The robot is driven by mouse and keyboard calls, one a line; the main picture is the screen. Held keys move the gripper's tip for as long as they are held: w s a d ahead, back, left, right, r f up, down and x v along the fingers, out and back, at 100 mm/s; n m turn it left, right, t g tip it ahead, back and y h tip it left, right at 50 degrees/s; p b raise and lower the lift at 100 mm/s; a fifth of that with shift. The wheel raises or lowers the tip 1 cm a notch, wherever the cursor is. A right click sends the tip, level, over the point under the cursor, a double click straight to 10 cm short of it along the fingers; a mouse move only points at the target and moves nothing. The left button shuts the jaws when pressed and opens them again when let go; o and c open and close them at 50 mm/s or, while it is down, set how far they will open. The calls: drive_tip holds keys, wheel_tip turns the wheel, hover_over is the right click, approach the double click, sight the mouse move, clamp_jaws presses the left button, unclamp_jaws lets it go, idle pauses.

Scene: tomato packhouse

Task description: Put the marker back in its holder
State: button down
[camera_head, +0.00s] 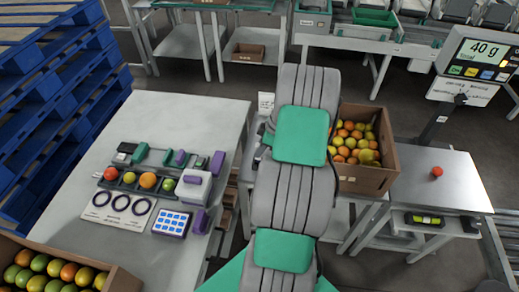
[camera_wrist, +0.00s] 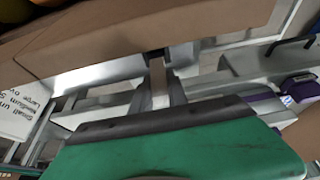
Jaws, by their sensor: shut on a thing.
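My gripper (camera_wrist: 157,82) is near the middle of the wrist view, its fingers closed around a narrow, pale brownish piece with a dark end. I take this piece to be the marker (camera_wrist: 157,70), but only a little of it shows. It is held in front of the side of a cardboard box. In the head view my own arm hides the gripper and the marker. I cannot make out the marker's holder for certain in either view.
A cardboard box of tomatoes (camera_head: 366,178) stands right of my arm; a box wall (camera_wrist: 225,20) fills the top of the wrist view. The left table (camera_head: 205,108) holds tomatoes in a dark tray, purple items and a blue-and-white pad (camera_head: 171,223). A scale display (camera_head: 484,55) stands right.

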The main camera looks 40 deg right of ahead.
sight(257, 145)
drive_tip(key=shift+f+b, duration=1.45)
drive_tip(key=shift+f, duration=0.1)
drive_tip(key=c, duration=1.2)
unclamp_jaws()
drive_tip(key=shift+c, duration=0.6)
drive_tip(key=shift+c, duration=1.1)
drive_tip(key=shift+r, duration=0.1)
drive_tip(key=shift+r+p, duration=1.7)
drive_tip(key=shift+r, duration=1.7)
drive_tip(key=shift+w, duration=0.1)
